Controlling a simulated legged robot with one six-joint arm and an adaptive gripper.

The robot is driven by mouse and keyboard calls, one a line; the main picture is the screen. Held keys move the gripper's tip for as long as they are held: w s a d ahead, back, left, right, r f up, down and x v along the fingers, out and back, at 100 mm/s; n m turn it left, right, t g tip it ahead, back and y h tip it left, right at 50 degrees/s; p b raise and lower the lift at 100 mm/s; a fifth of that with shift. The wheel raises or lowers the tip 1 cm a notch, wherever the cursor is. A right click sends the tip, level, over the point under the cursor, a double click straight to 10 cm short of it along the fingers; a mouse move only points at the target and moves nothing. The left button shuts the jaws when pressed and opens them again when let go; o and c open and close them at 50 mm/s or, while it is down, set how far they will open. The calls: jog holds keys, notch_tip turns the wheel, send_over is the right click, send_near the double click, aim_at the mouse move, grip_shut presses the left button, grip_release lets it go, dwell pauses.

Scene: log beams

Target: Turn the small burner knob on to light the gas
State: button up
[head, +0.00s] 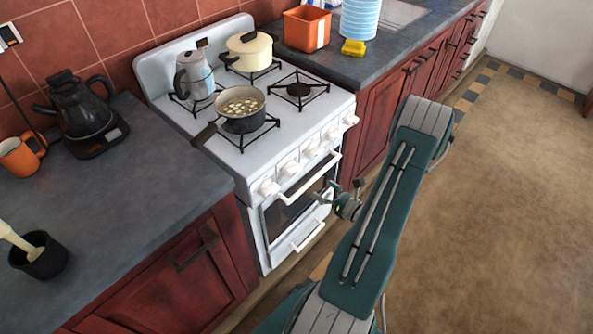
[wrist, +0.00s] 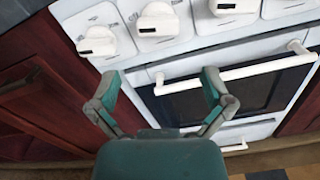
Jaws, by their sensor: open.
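The white gas stove (head: 190,120) has a row of several white knobs on its front edge, such as the end knob (head: 268,187). In the wrist view, the left-end knob (wrist: 97,40), a second knob (wrist: 158,22) and a third knob (wrist: 224,6) show, cut off partly at the top. I cannot tell which one is for the small burner. My gripper (wrist: 160,88) is open and empty, its fingers apart below the knobs, in front of the oven door. It also shows in the head view (head: 338,196). No knob is touched. No flame is visible.
The oven door handle (wrist: 230,75) juts out near my right finger. Floor (head: 500,200) at right is free.

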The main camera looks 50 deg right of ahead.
aim_at(297, 171)
jog(key=w, duration=1)
jog(key=shift+w+a, duration=0.2)
jog(key=shift+w, duration=0.2)
jog(key=c, duration=0.9)
